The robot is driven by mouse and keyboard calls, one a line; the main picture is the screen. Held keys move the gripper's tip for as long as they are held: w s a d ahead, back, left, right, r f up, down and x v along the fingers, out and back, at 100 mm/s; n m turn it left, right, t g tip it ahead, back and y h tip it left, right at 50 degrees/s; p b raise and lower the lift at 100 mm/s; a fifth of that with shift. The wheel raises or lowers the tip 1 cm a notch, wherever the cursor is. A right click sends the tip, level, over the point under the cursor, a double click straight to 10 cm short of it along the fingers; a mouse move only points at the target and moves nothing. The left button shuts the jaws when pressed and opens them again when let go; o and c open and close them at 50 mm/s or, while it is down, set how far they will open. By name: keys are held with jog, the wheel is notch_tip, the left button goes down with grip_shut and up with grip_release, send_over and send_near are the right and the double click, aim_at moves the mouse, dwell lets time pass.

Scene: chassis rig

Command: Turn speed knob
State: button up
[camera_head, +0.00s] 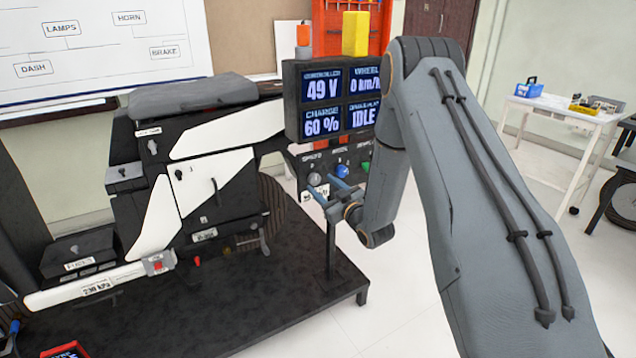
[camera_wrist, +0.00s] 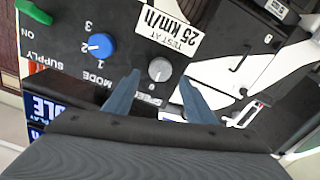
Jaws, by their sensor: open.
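The speed knob (camera_wrist: 159,69) is a round grey knob on a black control panel (camera_wrist: 120,30) in the wrist view, beside a label reading "SPEED". In the head view the speed knob (camera_head: 314,179) shows as a small pale disc below the display. My gripper (camera_wrist: 160,80) is open, with one blue-grey finger on each side of the knob in the picture. I cannot tell whether the fingers touch it. In the head view my gripper (camera_head: 328,185) is in front of the panel, below the display.
A blue mode knob (camera_wrist: 100,44) and a green supply switch (camera_wrist: 36,12) are on the same panel. A white label (camera_wrist: 170,30) reads "TEST AT 25 KM/H". The display (camera_head: 340,100) reads 49 V, 60 % and IDLE. A motorbike-like rig (camera_head: 205,185) stands at left; open floor lies right.

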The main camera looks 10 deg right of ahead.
aim_at(316, 179)
jog(key=shift+x, duration=1.85)
jog(key=c, duration=1)
jog(key=shift+c, duration=0.2)
